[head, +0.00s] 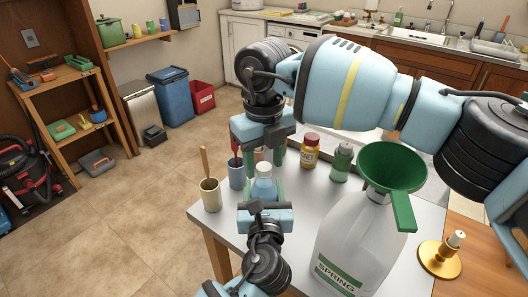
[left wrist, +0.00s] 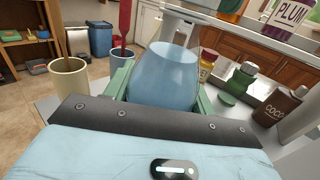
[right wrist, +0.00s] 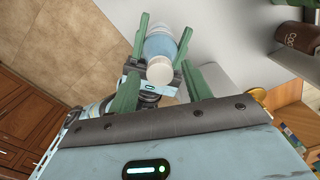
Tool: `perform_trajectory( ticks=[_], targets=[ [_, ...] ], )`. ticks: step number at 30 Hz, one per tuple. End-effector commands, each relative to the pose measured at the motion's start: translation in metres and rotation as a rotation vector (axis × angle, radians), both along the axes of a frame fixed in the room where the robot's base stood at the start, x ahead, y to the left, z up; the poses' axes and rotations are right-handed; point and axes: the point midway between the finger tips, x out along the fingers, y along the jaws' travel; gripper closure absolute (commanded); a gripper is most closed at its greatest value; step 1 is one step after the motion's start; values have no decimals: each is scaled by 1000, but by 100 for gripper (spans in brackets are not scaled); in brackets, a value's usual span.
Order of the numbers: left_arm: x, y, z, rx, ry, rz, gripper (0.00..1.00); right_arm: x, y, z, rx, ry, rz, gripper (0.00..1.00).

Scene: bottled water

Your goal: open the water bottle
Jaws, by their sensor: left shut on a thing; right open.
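The water bottle (head: 263,188) is small, pale blue and upright, with a white cap (right wrist: 160,71) on top. My left gripper (head: 264,193) is shut around its body, one green finger on each side; the bottle fills the middle of the left wrist view (left wrist: 165,78). My right gripper (head: 262,155) hangs above the bottle, pointing down, with its fingers apart. In the right wrist view, the cap lies between the open right fingers, and I cannot tell whether either finger touches it.
A large water jug (head: 352,240) with a green funnel (head: 392,165) stands on the table at right. A beige cup (head: 210,196), a blue cup (head: 236,174), a yellow-labelled jar (head: 310,153) and a green bottle (head: 341,162) stand around the bottle. A brass piece (head: 440,258) is at far right.

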Motion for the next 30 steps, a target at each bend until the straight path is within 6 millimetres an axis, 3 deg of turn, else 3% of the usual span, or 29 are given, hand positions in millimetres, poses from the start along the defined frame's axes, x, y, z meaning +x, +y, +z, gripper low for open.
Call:
perform_trajectory(
  ticks=[5, 16, 30],
  targets=[
    [0, 0, 0, 0, 0, 0, 100, 0, 0, 0, 0, 0, 0, 51],
    [0, 0, 0, 0, -1, 0, 100, 0, 0, 0, 0, 0, 0, 98],
    [0, 0, 0, 0, 0, 0, 100, 0, 0, 0, 1, 1, 37, 100]
  ],
)
